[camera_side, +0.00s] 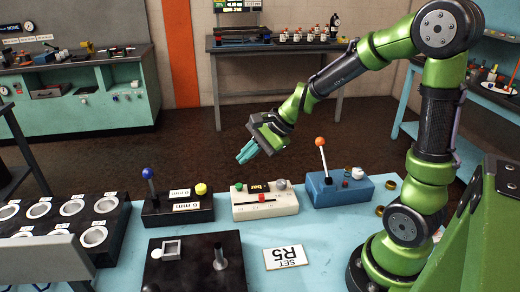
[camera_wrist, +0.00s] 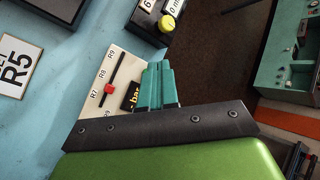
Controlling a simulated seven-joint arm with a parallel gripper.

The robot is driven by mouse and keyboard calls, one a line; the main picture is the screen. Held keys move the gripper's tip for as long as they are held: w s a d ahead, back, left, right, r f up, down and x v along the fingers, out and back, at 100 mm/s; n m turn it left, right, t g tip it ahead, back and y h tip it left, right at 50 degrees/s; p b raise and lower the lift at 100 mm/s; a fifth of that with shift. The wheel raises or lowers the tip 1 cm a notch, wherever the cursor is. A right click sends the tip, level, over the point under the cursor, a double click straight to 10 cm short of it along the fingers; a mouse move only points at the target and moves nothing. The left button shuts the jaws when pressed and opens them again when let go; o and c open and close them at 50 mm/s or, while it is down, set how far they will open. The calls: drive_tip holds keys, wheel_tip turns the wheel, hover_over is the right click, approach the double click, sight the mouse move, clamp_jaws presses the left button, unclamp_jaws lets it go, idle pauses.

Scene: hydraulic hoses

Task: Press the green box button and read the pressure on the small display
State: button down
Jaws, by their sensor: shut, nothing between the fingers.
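The white box (camera_side: 265,206) stands on the light blue table, with a green button (camera_side: 239,187) at its top left. Its small dark display (camera_side: 259,187) reads "bar"; I can make out no number. A red slider (camera_side: 262,198) and a grey knob (camera_side: 281,184) are also on it. My gripper (camera_side: 246,154) hangs in the air above the box, apart from it, its teal fingers shut and empty. The slider (camera_wrist: 109,88) lies along labels R7 to R9.
A black box with a blue-knobbed lever (camera_side: 148,174) and yellow button (camera_side: 201,189) stands left of the white box. A blue box with an orange-knobbed lever (camera_side: 320,142) rises at right. A card reading "SET R5" (camera_side: 286,257) lies in front. Black ring holders (camera_side: 72,208) are far left.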

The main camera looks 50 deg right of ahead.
sight(242, 186)
drive_tip(key=w+m, duration=0.1)
drive_tip(key=w+d+m, duration=0.1)
drive_tip(key=w+m+t, duration=0.1)
drive_tip(key=shift+w+d+r+m, duration=0.1)
drive_tip(key=shift+d+r+m, duration=0.05)
drive_tip(key=shift+r+m, duration=0.2)
drive_tip(key=shift+f, duration=4.45)
drive_tip(key=shift+f, duration=0.15)
drive_tip(key=shift+f, duration=0.25)
